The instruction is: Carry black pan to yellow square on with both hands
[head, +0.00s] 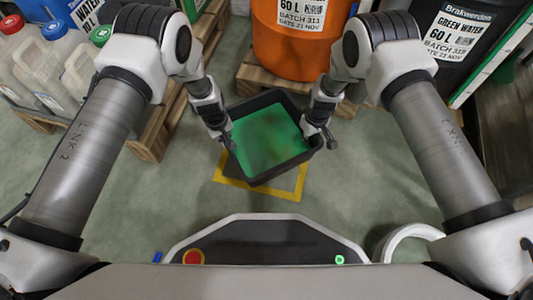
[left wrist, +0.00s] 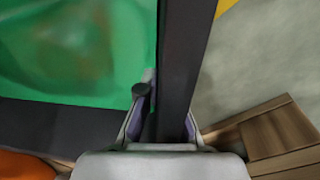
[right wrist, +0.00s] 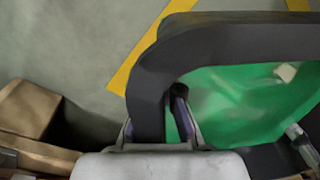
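The black pan (head: 257,177) with green liquid in it is held between my two arms, over the far part of the yellow square (head: 299,186) on the floor. The pan is turned a little against the square and hides its far part. My left gripper (head: 228,143) is at the pan's left wall; in the left wrist view its fingers (left wrist: 160,122) straddle the wall (left wrist: 190,45). My right gripper (head: 322,138) is at the right wall; in the right wrist view its fingers (right wrist: 158,125) straddle the wall (right wrist: 150,90). I cannot tell the pan's height above the floor.
An orange drum (head: 290,45) stands on a wooden pallet behind the pan. A black drum (head: 460,40) is at the back right. Pale canisters (head: 30,70) stand on a pallet at the left. A white ring-shaped object (head: 405,235) is at front right. Floor beside the square is clear.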

